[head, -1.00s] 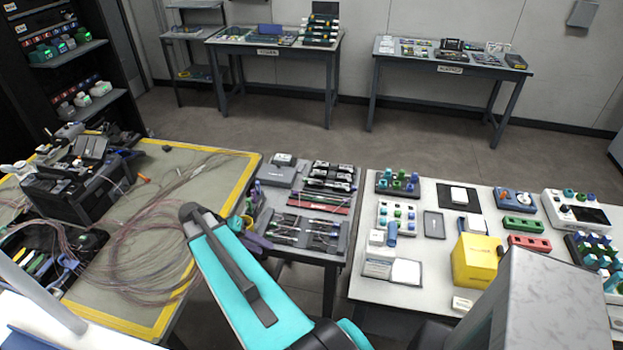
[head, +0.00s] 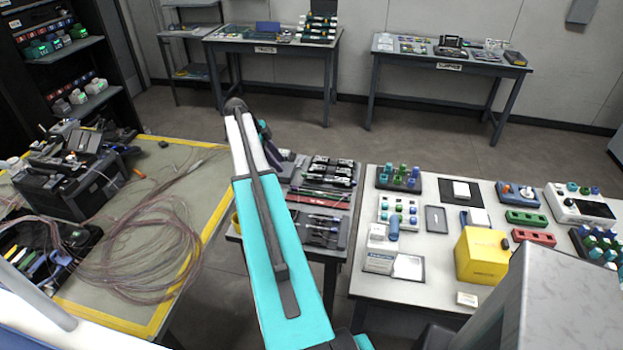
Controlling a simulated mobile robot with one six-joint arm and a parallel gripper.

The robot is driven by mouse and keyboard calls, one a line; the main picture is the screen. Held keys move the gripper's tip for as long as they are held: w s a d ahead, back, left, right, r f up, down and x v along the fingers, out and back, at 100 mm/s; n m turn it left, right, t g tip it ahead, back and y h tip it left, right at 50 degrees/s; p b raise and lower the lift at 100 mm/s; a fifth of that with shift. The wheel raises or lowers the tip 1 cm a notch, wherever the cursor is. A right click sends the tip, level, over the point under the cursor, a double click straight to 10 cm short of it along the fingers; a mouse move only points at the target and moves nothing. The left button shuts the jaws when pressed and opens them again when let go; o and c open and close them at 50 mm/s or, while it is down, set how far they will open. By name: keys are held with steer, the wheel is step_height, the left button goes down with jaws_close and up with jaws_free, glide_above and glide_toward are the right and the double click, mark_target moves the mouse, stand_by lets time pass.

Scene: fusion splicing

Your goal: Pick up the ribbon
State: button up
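Loose coils of thin pinkish fibre ribbon (head: 150,245) lie on the grey mat of the left table, spreading from the black case toward the mat's yellow border. I cannot tell one single ribbon apart in the tangle. My teal and grey arm rises through the middle of the view, its elbow high over the gap between the tables. A dark part of my arm shows just right of the elbow. The fingers of my gripper cannot be made out, and my arm hides what lies behind it.
A black splicing case (head: 75,180) stands at the left on the mat (head: 195,165). A small middle table carries black trays (head: 330,172) and tools. The right table holds a yellow box (head: 482,256) and several coloured parts. Open floor lies behind.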

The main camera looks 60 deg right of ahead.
steer(key=d+r+m, duration=0.1)
steer(key=d+m, duration=0.1)
steer(key=d, duration=0.1)
steer(key=d+r+m, duration=0.1)
steer(key=d, duration=0.1)
steer(key=shift+w+d+r+t, duration=0.15)
steer(key=shift+w+r+t, duration=0.15)
steer(key=shift+r, duration=0.05)
steer(key=shift+f, duration=0.1)
steer(key=shift+p+x, duration=1.2)
steer(key=shift+x, duration=3.05)
steer(key=shift+f, duration=0.1)
steer(key=shift+p+x, duration=1.05)
steer(key=shift+p, duration=0.1)
steer(key=shift+p+x, duration=0.55)
steer(key=shift+x, duration=0.9)
